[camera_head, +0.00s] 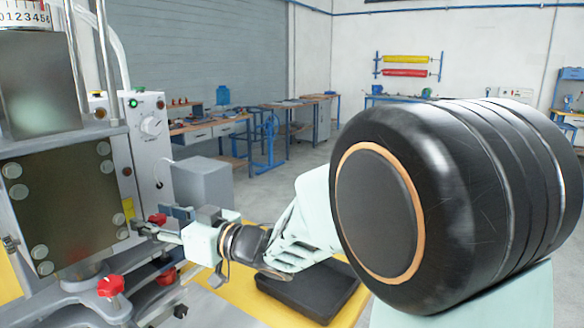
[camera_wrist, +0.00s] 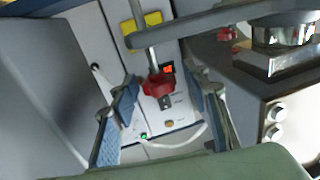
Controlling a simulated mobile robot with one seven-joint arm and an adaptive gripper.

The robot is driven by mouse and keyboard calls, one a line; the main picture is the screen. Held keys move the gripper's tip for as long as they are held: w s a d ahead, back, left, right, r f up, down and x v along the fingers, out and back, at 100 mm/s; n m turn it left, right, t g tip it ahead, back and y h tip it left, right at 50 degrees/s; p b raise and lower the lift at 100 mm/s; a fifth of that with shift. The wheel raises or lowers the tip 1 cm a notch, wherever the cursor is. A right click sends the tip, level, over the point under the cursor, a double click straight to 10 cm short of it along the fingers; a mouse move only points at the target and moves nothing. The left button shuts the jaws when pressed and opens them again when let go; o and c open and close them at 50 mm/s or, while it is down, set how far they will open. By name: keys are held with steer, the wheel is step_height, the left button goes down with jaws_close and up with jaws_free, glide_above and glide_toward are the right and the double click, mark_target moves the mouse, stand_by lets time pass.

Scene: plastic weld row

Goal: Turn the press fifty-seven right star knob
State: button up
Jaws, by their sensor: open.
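The press (camera_head: 60,190) stands at the left of the head view. A red star knob (camera_head: 157,219) is on its right side, by my gripper's fingertips (camera_head: 162,225). In the wrist view a red star knob (camera_wrist: 158,87) sits at the end of a metal rod, in the gap between the blue-padded fingers of my gripper (camera_wrist: 165,95). The fingers are apart and visible space shows on both sides of the knob. Another red star knob (camera_head: 110,286) is lower on the press front. A further red part (camera_head: 166,276) is partly hidden beside it.
A grey bar (camera_wrist: 215,30) crosses above the knob in the wrist view. A white control box (camera_head: 148,140) with a dial is on the press. A grey block (camera_head: 203,183) stands behind my gripper. Workbenches (camera_head: 215,130) line the back; open floor lies between.

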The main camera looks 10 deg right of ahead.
steer(key=shift+s+m+t+h+b, duration=0.1)
steer(key=shift+m+t+h+b, duration=0.45)
steer(key=shift+m+t+h, duration=1.15)
steer(key=shift+t, duration=0.4)
steer(key=m+t+h+p, duration=0.2)
steer(key=m+h+p, duration=0.1)
steer(key=p, duration=0.2)
steer(key=shift+r+t+h, duration=0.15)
steer(key=shift+t+h, duration=0.15)
steer(key=shift+h, duration=0.1)
